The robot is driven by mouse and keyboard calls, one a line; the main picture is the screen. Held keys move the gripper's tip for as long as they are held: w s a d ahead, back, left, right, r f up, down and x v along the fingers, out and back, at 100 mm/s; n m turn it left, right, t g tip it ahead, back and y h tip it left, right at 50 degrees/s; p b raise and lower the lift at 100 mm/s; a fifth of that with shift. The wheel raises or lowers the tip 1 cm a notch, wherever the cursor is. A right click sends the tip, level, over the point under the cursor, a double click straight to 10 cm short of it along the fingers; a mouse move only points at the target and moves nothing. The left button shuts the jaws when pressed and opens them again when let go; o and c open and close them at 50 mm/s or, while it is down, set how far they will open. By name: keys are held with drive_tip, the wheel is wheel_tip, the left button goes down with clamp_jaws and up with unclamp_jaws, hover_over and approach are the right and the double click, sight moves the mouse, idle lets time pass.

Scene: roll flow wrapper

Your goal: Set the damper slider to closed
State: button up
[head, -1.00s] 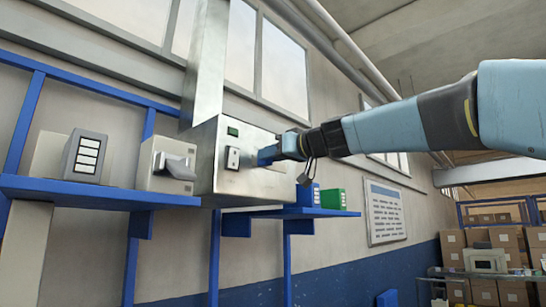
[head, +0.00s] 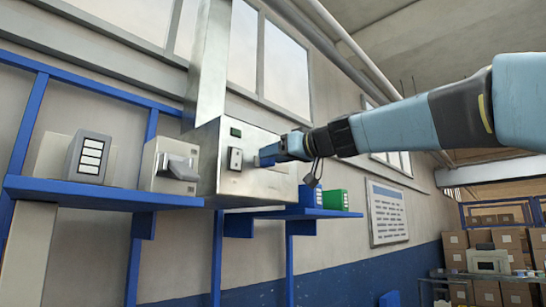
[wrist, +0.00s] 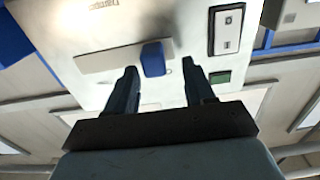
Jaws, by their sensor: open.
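The damper slider is a blue knob (wrist: 153,59) on a pale slot plate (wrist: 100,58) on the front of a metal box (head: 240,186). In the wrist view, upside down, the knob stands at one end of the plate, near small markings. My gripper (wrist: 160,78) is open, with one dark finger on each side of the knob's line; the knob is just beyond the fingertips, closer to the left one. I cannot tell whether either finger touches it. In the head view my gripper (head: 268,155) is at the box front and hides the slider.
A blue shelf (head: 90,192) with a grey device (head: 88,157) and a lever unit (head: 170,165) is to the left. Blue and green boxes (head: 335,200) stand below right.

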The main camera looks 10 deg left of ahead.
drive_tip(key=v, duration=1.2)
drive_tip(key=shift+d, duration=0.1)
drive_tip(key=s+d+f+m+g+h, duration=0.1)
drive_tip(key=s+d+f+m+h, duration=0.2)
drive_tip(key=f, duration=1.2)
drive_tip(key=s+d+f+m+g+h, duration=0.2)
drive_tip(key=s+d+f+m+h, duration=0.2)
drive_tip(key=s+d+f+h, duration=0.3)
drive_tip(key=s+d+f+m+g+h, duration=0.1)
drive_tip(key=s+d+f+m+h, duration=0.3)
drive_tip(key=d+f, duration=0.8)
wheel_tip(320, 180, down, 13)
drive_tip(key=shift+s+d+f+g+h, duration=0.15)
drive_tip(key=shift+s+d+g+h, duration=0.25)
drive_tip(key=shift+s, duration=0.7)
drive_tip(key=shift+c, duration=0.8)
drive_tip(key=shift+a, duration=0.15)
drive_tip(key=shift+c, duration=0.2)
